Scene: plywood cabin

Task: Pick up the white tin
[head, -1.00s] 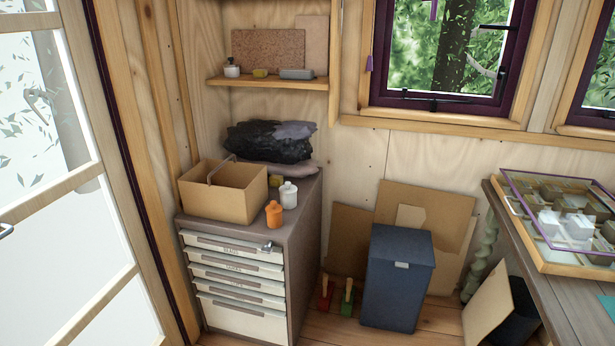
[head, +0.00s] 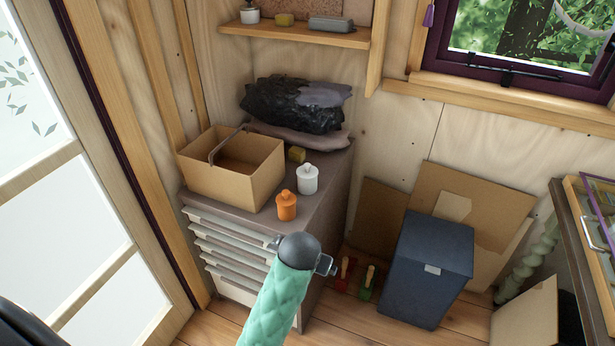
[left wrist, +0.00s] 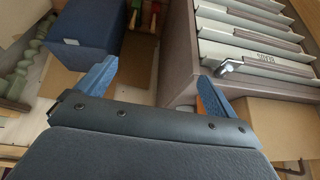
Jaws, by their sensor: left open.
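The white tin (head: 307,179) stands upright on top of the grey drawer cabinet (head: 330,190), with its lid and small knob on. It is just behind and right of the orange tin (head: 286,205). My left arm, in a green sleeve with a dark round end, reaches up in front of the cabinet, below and apart from the tins. My left gripper (left wrist: 157,85) shows in the left wrist view, its blue fingers spread wide with nothing between them. The cabinet drawers lie beyond it there. My right gripper is not in view.
A cardboard box (head: 232,172) with a handle stands left of the tins. A shelf (head: 300,36) hangs above. A blue bin (head: 428,268) stands on the floor to the right.

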